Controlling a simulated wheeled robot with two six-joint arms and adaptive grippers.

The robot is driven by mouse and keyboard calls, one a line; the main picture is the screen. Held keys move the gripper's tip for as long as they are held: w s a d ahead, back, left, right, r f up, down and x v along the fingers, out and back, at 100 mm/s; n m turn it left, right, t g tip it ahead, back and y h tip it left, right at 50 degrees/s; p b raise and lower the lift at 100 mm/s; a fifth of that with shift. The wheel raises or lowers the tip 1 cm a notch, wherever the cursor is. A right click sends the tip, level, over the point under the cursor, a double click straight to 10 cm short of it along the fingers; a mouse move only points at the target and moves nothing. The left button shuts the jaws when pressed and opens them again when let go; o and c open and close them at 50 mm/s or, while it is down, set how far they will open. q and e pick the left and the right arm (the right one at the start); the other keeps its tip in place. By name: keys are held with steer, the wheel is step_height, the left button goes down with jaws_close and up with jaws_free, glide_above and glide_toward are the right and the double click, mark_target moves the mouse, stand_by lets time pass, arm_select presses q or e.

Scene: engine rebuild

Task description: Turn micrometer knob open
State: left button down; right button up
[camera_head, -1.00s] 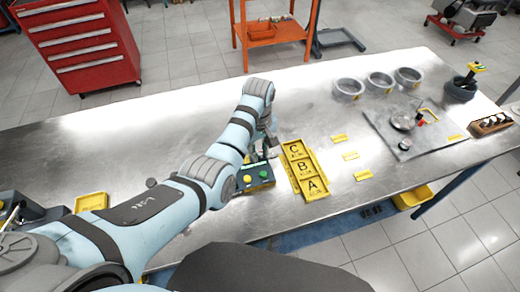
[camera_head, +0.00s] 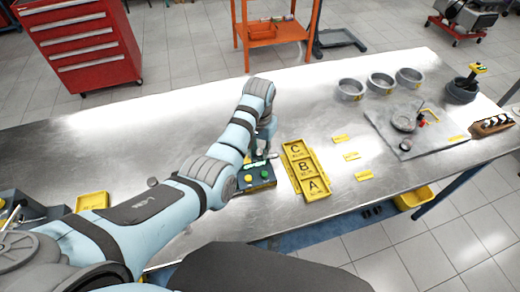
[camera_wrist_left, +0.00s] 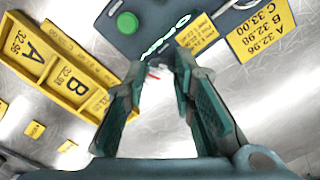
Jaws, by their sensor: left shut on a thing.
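The dark measuring station (camera_head: 256,183) with a green and a yellow button stands at the near middle of the bench; it also shows at the top of the left wrist view (camera_wrist_left: 158,20). My left gripper (camera_head: 264,156) reaches down at its far side. In the left wrist view its two fingers (camera_wrist_left: 158,72) are close together at the tips, beside the station's edge. They are shut on a small piece, taken to be the micrometer knob; it is mostly hidden between the tips. My right gripper is not in view.
A yellow tray (camera_head: 299,188) marked A, B and C lies right of the station. Several yellow labels lie farther right. Metal rings (camera_head: 350,90) and a grey mat (camera_head: 385,122) with parts are at the right. The bench's left-back area is clear.

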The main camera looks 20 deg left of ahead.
mark_target(260, 151)
arm_select(q)
steer(key=m, duration=0.5)
steer(key=shift+w, duration=0.1)
steer(key=shift+m, duration=2.5)
steer(key=c, duration=1.6)
jaws_free()
steer(key=shift+o, duration=1.3)
steer(key=shift+w+f, duration=0.1)
steer(key=shift+w, duration=0.05)
step_height(260, 151, up, 8)
steer(key=shift+f, duration=0.25)
